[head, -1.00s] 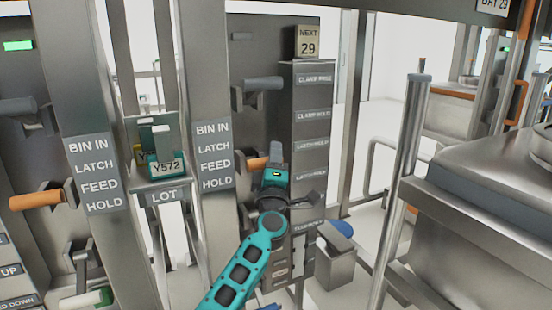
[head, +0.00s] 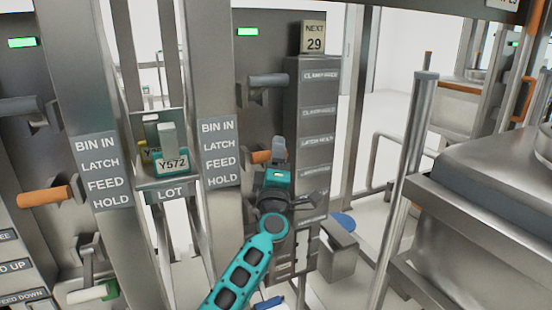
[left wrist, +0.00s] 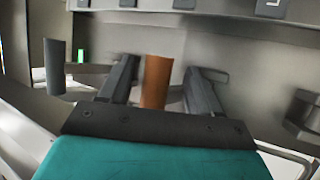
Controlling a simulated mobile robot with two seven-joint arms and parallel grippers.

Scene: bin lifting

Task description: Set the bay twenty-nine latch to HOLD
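The bay 29 panel (head: 258,110) stands at the centre in the head view, under a sign (head: 313,38) reading NEXT 29. An orange lever handle (head: 261,156) sticks out from it, level with the label plates that seem to read LATCH. My left gripper (head: 290,175) is at this handle and hides part of it. In the left wrist view the orange handle (left wrist: 156,82) stands between the two fingers of the left gripper (left wrist: 160,68). The fingers are open, with a narrow gap on the left and a wider one on the right. My right gripper is not in view.
A grey lever (head: 268,81) sits above the orange one, below a green lamp (head: 247,31). A post sign (head: 217,152) lists BIN IN, LATCH, FEED, HOLD. The left bay has another orange lever (head: 44,196). A grey box (head: 338,255) and upright rail (head: 408,170) stand right.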

